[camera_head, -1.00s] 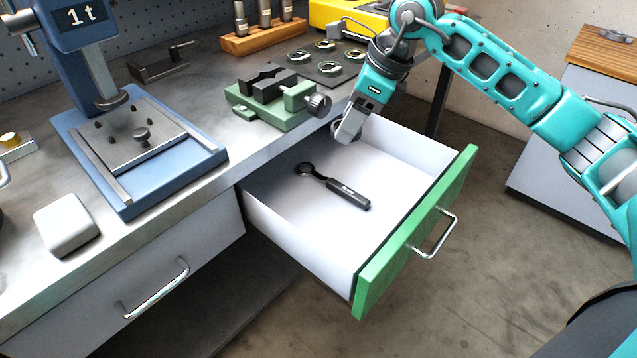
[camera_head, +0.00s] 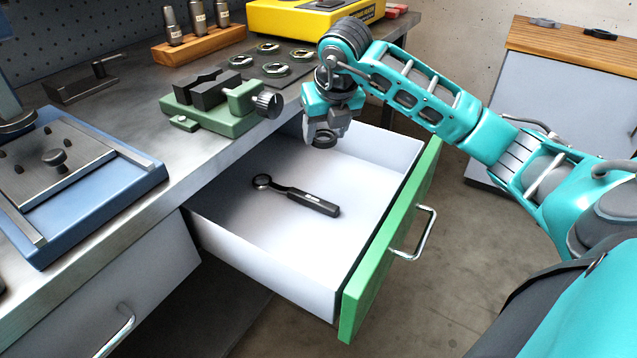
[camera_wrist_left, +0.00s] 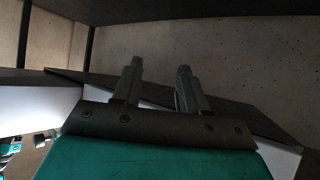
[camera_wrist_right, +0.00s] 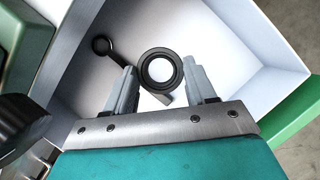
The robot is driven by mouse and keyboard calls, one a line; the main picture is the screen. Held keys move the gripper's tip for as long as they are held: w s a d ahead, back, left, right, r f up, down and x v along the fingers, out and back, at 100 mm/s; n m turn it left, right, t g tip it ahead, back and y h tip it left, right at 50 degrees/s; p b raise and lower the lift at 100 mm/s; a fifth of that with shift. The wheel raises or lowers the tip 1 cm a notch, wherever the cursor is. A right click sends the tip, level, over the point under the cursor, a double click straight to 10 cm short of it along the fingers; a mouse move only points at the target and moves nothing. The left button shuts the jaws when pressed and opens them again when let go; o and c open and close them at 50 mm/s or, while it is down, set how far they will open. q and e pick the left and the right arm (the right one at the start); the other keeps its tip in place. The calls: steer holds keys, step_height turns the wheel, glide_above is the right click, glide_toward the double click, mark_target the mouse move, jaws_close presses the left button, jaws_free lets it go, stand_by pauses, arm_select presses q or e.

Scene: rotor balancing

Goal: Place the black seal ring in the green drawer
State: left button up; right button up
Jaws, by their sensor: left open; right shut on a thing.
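The black seal ring (camera_wrist_right: 177,70) is held between the fingers of my right gripper (camera_wrist_right: 162,88), over the drawer. In the head view the ring (camera_head: 324,140) shows as a dark loop under the right gripper (camera_head: 326,132), above the back part of the drawer. The green-fronted drawer (camera_head: 385,250) is pulled open, with a white inside. A black ratchet-like tool (camera_head: 300,195) lies on its floor; part of it (camera_wrist_right: 103,46) also shows behind the ring in the right wrist view. My left gripper (camera_wrist_left: 158,88) is open and empty, away from the drawer.
A green vise-like fixture (camera_head: 225,118) stands on the bench beside the drawer's back. Several metal rings lie on a dark mat (camera_head: 290,82) behind it. A blue press base (camera_head: 120,205) is at left. The drawer floor around the tool is clear.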

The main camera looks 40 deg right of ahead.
mark_target(334, 145)
step_height(334, 145, down, 6)
steer(key=shift+f+b, duration=0.25)
steer(key=shift+b, duration=0.3)
steer(key=shift+f, duration=0.9)
arm_select(q)
steer(key=shift+w+d+f+b, duration=0.2)
steer(key=shift+d+f+b, duration=0.2)
steer(key=shift+f+b, duration=0.3)
arm_select(e)
steer(key=shift+f, duration=1.75)
arm_select(q)
steer(key=shift+f, duration=0.2)
arm_select(e)
steer(key=shift+f, duration=0.1)
steer(key=o, duration=1)
arm_select(q)
steer(key=shift+r, duration=0.1)
arm_select(e)
steer(key=shift+r, duration=0.4)
arm_select(q)
steer(key=p, duration=0.1)
steer(key=a+r+p, duration=0.1)
steer(key=p, duration=0.1)
steer(key=shift+s+r, duration=0.15)
steer(key=shift+s, duration=0.15)
arm_select(e)
steer(key=v, duration=1.1)
steer(key=shift+s+r, duration=0.15)
steer(key=shift+r, duration=0.05)
